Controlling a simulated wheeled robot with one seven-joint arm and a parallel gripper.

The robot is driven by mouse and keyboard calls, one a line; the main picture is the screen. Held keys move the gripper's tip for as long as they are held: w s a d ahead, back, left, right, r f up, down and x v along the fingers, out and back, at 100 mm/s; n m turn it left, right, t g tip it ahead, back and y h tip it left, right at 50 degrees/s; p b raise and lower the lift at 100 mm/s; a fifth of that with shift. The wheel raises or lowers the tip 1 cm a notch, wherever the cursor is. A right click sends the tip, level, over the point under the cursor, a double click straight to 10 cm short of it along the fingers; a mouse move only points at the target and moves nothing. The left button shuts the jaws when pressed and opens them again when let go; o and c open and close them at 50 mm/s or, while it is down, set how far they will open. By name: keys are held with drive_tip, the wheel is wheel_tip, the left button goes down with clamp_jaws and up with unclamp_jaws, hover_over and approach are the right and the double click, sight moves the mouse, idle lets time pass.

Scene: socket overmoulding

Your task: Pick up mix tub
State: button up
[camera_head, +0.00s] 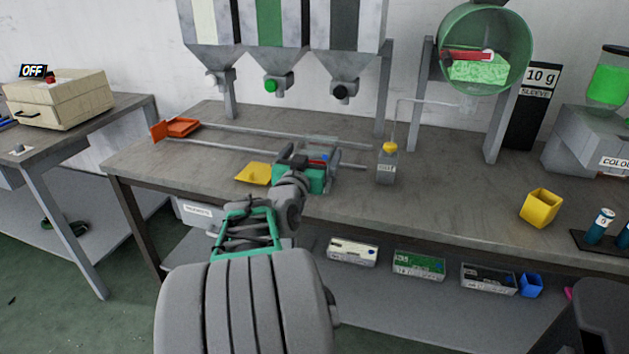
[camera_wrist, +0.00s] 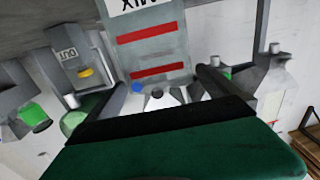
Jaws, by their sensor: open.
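The mix tub is a grey, see-through vessel with two red bands and the upside-down letters "MIX". It shows large at the top middle of the wrist view (camera_wrist: 150,45), with its upper part cut off by the frame. In the head view, the clear grey tub (camera_head: 321,141) is mostly hidden behind my gripper (camera_head: 316,163), on or just above the bench. My gripper's green body fills the bottom of the wrist view. Its dark fingers (camera_wrist: 163,88) stand apart, with the tub between and beyond them. I cannot tell whether they touch it.
A yellow scoop-like tray (camera_head: 254,174) lies left of my gripper, and a yellow-capped bottle (camera_head: 386,166) stands close to its right. Two rails run behind, with an orange tray (camera_head: 183,127) at the left. Hoppers (camera_head: 270,70) hang above. The bench front towards the yellow box (camera_head: 540,208) is clear.

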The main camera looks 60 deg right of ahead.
sight(321, 140)
drive_tip(key=d, duration=0.2)
drive_tip(key=w+d, duration=0.1)
drive_tip(key=d, duration=0.2)
drive_tip(key=d+f, duration=0.1)
drive_tip(key=d, duration=0.1)
drive_tip(key=shift+w+d, duration=0.25)
drive_tip(key=shift+d, duration=0.15)
drive_tip(key=shift+a+r, duration=0.1)
drive_tip(key=c, duration=1.8)
drive_tip(key=shift+o, duration=0.2)
